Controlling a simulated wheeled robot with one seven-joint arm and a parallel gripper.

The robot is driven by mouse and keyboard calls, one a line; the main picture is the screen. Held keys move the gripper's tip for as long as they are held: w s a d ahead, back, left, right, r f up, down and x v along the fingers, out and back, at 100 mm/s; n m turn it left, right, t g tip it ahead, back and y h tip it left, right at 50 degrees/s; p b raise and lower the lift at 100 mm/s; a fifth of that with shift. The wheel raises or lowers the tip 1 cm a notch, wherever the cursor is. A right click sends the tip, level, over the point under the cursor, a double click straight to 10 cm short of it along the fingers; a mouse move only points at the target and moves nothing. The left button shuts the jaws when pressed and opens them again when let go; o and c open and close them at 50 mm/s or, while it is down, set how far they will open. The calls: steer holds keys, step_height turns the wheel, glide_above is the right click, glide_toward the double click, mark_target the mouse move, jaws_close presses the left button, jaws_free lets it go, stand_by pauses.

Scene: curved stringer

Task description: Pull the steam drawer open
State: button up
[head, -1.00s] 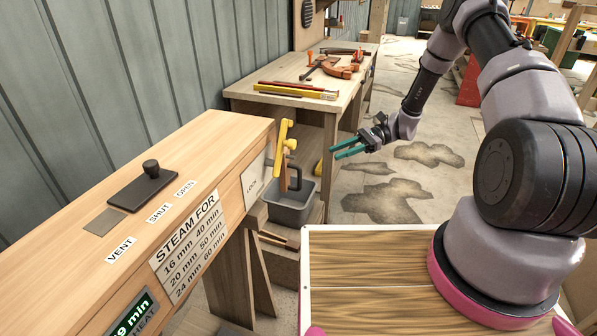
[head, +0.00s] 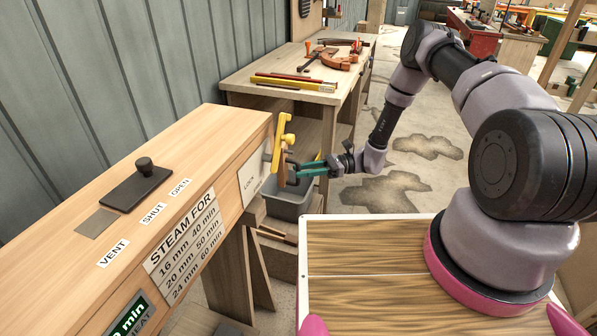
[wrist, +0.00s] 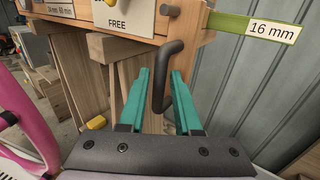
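The wooden steam box (head: 225,140) stands at the left in the head view, with a "STEAM FOR" time table on its side. A dark bent bar handle (wrist: 168,62) shows in the wrist view, below the box's wooden end. My gripper (head: 298,170) is at that end of the box. In the wrist view its teal fingers (wrist: 160,78) are apart, one on each side of the handle's upright part, with gaps visible. I cannot tell whether either finger touches it. The drawer looks shut, though its front is mostly hidden in the head view.
A yellow lever (head: 280,140) sits at the box end, near my gripper. A grey bucket (head: 287,207) stands below. A workbench (head: 238,86) with clamps and rulers is behind. A "16 mm" tag (wrist: 272,30) sticks out at the upper right.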

steer(key=shift+x, duration=0.8)
jaws_close()
stand_by(0.9)
